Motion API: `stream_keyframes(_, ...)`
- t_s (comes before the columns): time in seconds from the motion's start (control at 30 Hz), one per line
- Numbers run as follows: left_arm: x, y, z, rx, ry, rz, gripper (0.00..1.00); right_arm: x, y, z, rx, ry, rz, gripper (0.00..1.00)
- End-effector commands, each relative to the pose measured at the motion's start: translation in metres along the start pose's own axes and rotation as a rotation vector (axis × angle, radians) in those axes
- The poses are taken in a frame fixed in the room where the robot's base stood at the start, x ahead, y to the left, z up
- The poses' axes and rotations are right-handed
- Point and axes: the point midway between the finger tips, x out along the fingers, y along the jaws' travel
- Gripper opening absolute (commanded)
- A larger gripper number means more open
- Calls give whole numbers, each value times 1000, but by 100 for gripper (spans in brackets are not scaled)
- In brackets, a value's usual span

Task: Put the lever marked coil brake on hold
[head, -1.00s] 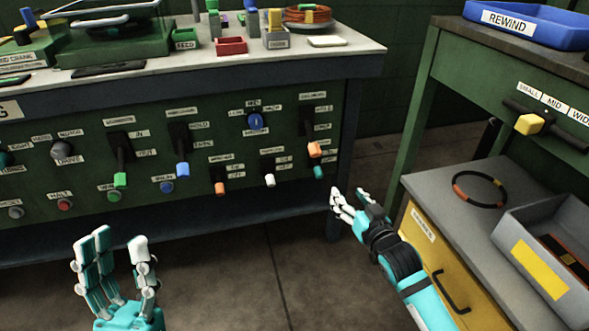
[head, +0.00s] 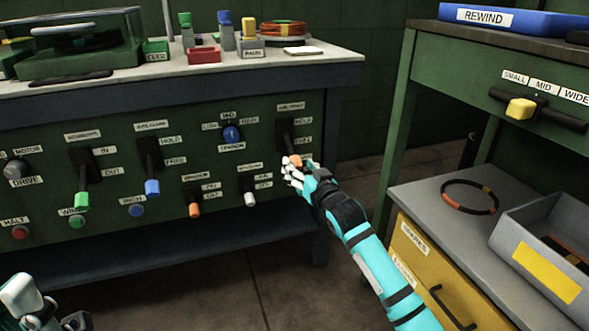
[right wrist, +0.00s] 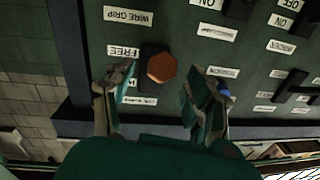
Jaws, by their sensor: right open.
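The lever with the orange knob (head: 295,160) is at the right end of the green panel, under a label plate (head: 291,106) too small to read surely. Plates beside its dark slot appear to read HOLD above and FREE below. The knob is at the lower end, by FREE. My right gripper (head: 296,173) is at the knob, its fingers partly covering it. In the right wrist view the orange knob (right wrist: 162,67) lies between the open fingers (right wrist: 155,95), with a gap visible on both sides. My left gripper (head: 25,297) is partly cut off at the lower left.
A blue-knobbed lever (head: 152,187), also with HOLD and FREE plates, and a green-knobbed lever (head: 82,200) are further left. A blue dial (head: 231,134) and small orange switch (head: 195,210) are closer. A grey-topped cabinet (head: 425,185) stands right of my right arm.

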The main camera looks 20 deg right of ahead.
Motion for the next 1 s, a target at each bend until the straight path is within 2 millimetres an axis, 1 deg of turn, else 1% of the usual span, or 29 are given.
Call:
stream_keyframes(0.03,-1,0,0,2,15,5,41,10,0,2,-1,2,0,55)
stream_keyframes(0.1,1,0,1,3,26,10,41,19,0,2,-1,1,0,55)
stream_keyframes(0.2,4,1,1,5,39,15,41,29,0,1,-1,2,0,55)
stream_keyframes(0.37,7,1,1,6,45,19,41,36,0,0,-1,1,-1,55)
stream_keyframes(0.6,8,1,1,6,46,20,41,36,0,0,-1,1,-1,55)
stream_keyframes(1.0,8,1,1,6,46,20,41,36,0,0,-1,0,0,3)
